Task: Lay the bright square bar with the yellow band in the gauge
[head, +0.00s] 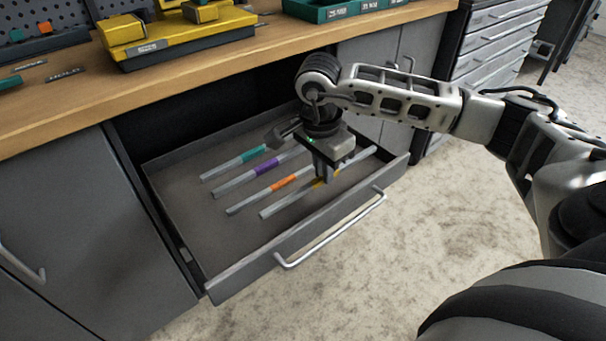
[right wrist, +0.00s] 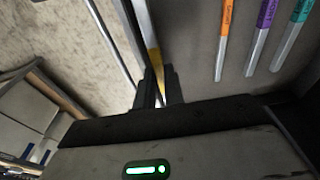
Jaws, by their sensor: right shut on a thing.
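The bright bar with the yellow band (head: 283,205) is in the open drawer, the nearest of the banded bars to the drawer front. My right gripper (head: 322,181) points down and is shut on this bar around its yellow band. The bar (right wrist: 155,60) also shows in the right wrist view, running up from between the fingers. I cannot tell whether it touches the drawer floor. A yellow and black fixture (head: 150,34) stands on the bench; its label is too small to read, so I cannot tell if it is the gauge. My left gripper is not in view.
Bars with orange (head: 284,182), purple (head: 266,170) and teal (head: 252,154) bands lie in the drawer (head: 185,215) behind the held one. The drawer's front wall and handle (head: 335,232) are close by. The wooden bench edge (head: 240,62) overhangs behind.

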